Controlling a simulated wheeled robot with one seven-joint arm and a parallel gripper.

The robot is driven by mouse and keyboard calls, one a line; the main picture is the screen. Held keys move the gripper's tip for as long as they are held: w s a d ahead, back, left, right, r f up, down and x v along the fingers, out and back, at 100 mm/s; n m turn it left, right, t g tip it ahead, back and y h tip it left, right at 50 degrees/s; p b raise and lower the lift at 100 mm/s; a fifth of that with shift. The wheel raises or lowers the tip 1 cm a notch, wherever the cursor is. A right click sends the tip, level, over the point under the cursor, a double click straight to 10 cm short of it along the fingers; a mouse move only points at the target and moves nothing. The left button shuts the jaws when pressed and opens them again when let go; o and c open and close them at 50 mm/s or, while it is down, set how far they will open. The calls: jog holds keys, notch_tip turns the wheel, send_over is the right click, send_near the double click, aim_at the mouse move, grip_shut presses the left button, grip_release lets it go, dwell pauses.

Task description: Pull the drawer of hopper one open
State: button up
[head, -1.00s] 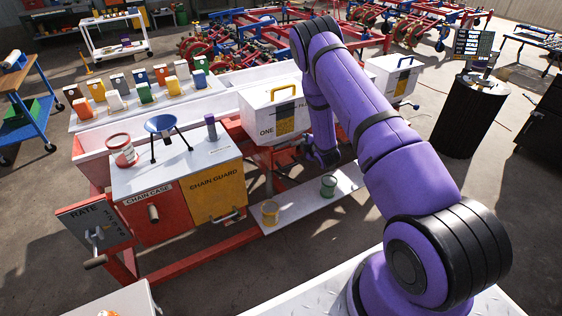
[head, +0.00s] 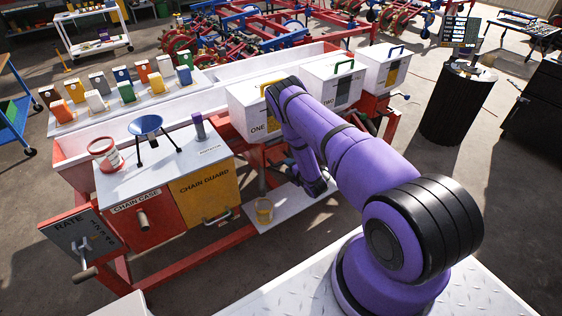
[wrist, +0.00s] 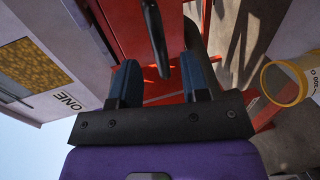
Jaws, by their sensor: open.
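Hopper one (head: 243,112) is a white box with a yellow lid handle and the word ONE on its front. In the wrist view hopper one (wrist: 90,75) is at the left, turned sideways, with a yellow grain-like window. My gripper (wrist: 158,75) is open, with two blue-grey fingers beside and below the hopper front. A dark curved bar (wrist: 155,38) lies just beyond and between the fingertips, in front of red metal; I cannot tell whether it is the drawer's handle or whether it touches a finger. In the head view my arm covers much of the hopper's front and the drawer area.
A yellow cup (head: 264,210) stands on a white shelf (head: 290,208) below; the cup also shows close at the right in the wrist view (wrist: 284,84). Hopper two (head: 335,72) stands to the right. The red frame (head: 205,248) runs along the front.

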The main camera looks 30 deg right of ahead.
aim_at(270, 149)
jog(key=x, duration=0.6)
jog(key=shift+w, duration=0.25)
grip_shut()
